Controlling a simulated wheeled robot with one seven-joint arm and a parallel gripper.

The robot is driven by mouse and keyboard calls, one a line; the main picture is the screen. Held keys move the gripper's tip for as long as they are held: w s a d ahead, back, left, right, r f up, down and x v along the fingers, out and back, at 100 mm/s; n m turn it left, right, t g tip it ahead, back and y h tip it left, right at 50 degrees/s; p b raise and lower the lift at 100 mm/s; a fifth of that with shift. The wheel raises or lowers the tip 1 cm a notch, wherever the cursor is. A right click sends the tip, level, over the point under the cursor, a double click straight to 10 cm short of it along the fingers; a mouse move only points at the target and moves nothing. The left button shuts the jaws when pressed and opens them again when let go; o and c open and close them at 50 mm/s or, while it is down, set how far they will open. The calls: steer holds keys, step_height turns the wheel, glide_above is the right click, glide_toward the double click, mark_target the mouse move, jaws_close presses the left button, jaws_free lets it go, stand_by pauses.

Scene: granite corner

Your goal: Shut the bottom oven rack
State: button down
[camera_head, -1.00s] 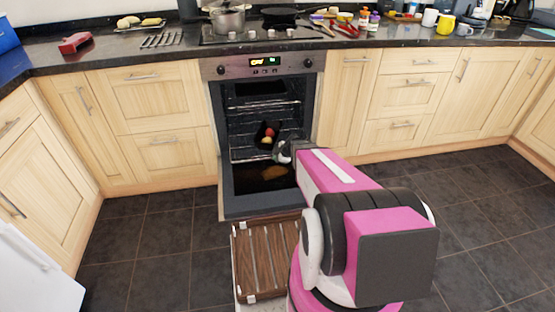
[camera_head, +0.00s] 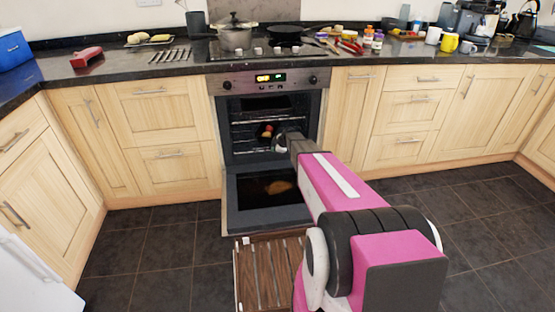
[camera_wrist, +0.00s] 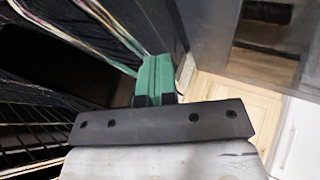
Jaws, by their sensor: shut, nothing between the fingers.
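The oven (camera_head: 262,84) stands in the counter front with its door (camera_head: 262,190) folded down open. Inside are wire racks. A lower rack (camera_head: 252,148) lies within the cavity, and a dark dish with red and yellow fruit (camera_head: 267,131) is in the oven. My gripper (camera_head: 279,141) is at the right side of the oven mouth, near the rack's front. In the wrist view its green fingers (camera_wrist: 153,78) are together and empty, with rack wires (camera_wrist: 30,115) to the left. Whether the fingers touch the rack cannot be told; my arm hides part of it.
A wooden slatted piece (camera_head: 268,270) lies on the floor before the door. Cabinets flank the oven. The counter (camera_head: 200,62) above holds a pot (camera_head: 236,38), a pan (camera_head: 285,32), mugs and bottles. Tiled floor (camera_head: 160,250) is clear to the left.

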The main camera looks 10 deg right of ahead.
steer(key=w, duration=0.8)
steer(key=shift+w, duration=0.2)
steer(key=shift+s, duration=0.1)
